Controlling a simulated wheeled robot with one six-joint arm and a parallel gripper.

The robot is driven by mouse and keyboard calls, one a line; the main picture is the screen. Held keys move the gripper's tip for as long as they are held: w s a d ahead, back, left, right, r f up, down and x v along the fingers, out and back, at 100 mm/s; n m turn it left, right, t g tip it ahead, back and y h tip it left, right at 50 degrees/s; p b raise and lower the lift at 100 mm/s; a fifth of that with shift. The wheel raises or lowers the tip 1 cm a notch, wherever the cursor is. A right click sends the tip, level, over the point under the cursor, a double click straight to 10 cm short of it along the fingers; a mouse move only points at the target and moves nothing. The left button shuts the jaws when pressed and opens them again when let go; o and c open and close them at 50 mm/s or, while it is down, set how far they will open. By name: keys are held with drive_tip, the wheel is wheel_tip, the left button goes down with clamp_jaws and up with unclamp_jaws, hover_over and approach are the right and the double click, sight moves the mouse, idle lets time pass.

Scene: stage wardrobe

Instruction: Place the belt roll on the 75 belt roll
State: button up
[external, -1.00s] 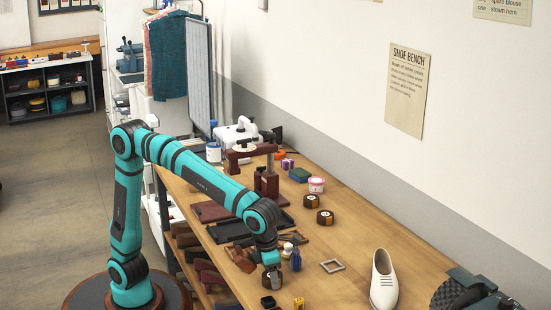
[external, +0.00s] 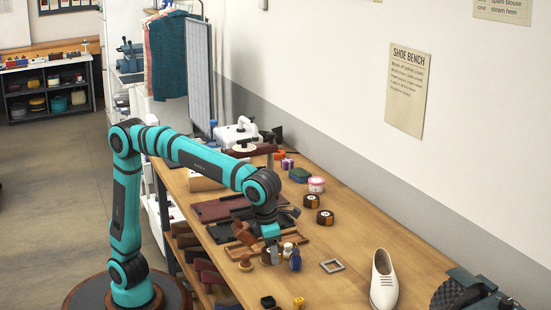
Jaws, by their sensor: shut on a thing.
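My gripper (external: 271,248) is above the near-left part of the wooden bench and points down. It is shut on the belt roll (external: 266,258), which shows only as a small dark brown patch, mostly hidden by the fingers. Two dark brown rolls with pale round labels stand farther back to the right: one belt roll (external: 311,201) and, nearer, another belt roll (external: 325,217). They are apart from each other and from my gripper. Their numbers are too small to read, so I cannot tell which is the 75 belt roll.
Small bottles (external: 296,260) stand close right of my gripper. A small dark box (external: 267,301) and a yellow item (external: 299,302) are in front. Bench space right of the labelled rolls is clear.

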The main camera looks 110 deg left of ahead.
wheel_tip(320, 180, up, 10)
drive_tip(key=shift+f, duration=0.2)
drive_tip(key=w+a+n, duration=0.3)
drive_tip(key=w+a, duration=0.1)
drive_tip(key=a, duration=0.8)
drive_tip(key=n+g, duration=0.1)
drive_tip(key=n, duration=0.5)
hover_over(326, 213)
drive_tip(key=shift+y, duration=0.3)
drive_tip(key=f, duration=1)
drive_tip(key=shift+s+d, duration=0.1)
drive_tip(key=shift+d, duration=0.25)
drive_tip(key=shift+f, duration=2.5)
drive_tip(key=o, duration=1)
drive_tip(key=shift+f, duration=0.1)
drive_tip(key=shift+o, duration=0.2)
